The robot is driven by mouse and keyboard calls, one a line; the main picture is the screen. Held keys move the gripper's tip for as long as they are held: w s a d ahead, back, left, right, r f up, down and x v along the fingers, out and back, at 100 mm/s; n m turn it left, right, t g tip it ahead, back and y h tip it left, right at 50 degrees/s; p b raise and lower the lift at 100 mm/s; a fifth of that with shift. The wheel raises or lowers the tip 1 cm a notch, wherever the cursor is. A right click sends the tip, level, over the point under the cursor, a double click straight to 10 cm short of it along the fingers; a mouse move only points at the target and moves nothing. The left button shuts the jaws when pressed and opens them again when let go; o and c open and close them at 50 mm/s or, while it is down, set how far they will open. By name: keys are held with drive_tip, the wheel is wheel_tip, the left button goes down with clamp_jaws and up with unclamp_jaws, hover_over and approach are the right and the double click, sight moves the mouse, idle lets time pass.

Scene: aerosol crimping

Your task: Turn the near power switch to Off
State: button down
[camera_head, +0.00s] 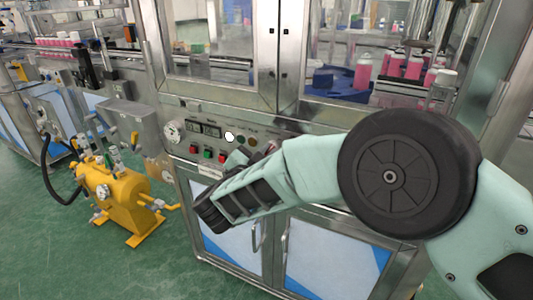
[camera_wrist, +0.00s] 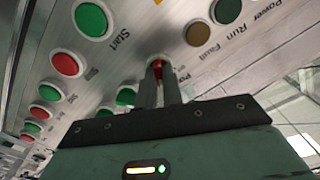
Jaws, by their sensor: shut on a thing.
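The near power switch (camera_wrist: 157,66) shows in the wrist view as a small red knob on the grey control panel. My gripper (camera_wrist: 158,82) reaches up to it from below, with its two fingers closed around the knob. The fingers hide most of the switch, so I cannot tell which way it points. In the head view my arm covers the switch and the fingertips.
A green Start button (camera_wrist: 91,19), a red button (camera_wrist: 66,64) and indicator lamps (camera_wrist: 198,33) sit close around the switch. In the head view the panel is on a steel machine cabinet (camera_head: 262,101). A yellow tank (camera_head: 113,190) stands on the floor to the left.

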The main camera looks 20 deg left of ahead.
drive_tip(key=shift+n, duration=0.3)
drive_tip(key=shift+r+n+p, duration=0.1)
drive_tip(key=shift+n+p, duration=0.7)
drive_tip(key=shift+n, duration=0.1)
drive_tip(key=n+p, duration=0.3)
drive_tip(key=n, duration=0.6)
drive_tip(key=shift+a, duration=0.15)
drive_tip(key=shift+f+n, duration=0.2)
drive_tip(key=shift+n, duration=0.2)
drive_tip(key=c, duration=1.5)
unclamp_jaws()
drive_tip(key=shift+c, duration=0.2)
drive_tip(key=shift+s, duration=0.15)
drive_tip(key=s+a+b, duration=0.1)
drive_tip(key=s, duration=1.6)
drive_tip(key=shift+a, duration=0.2)
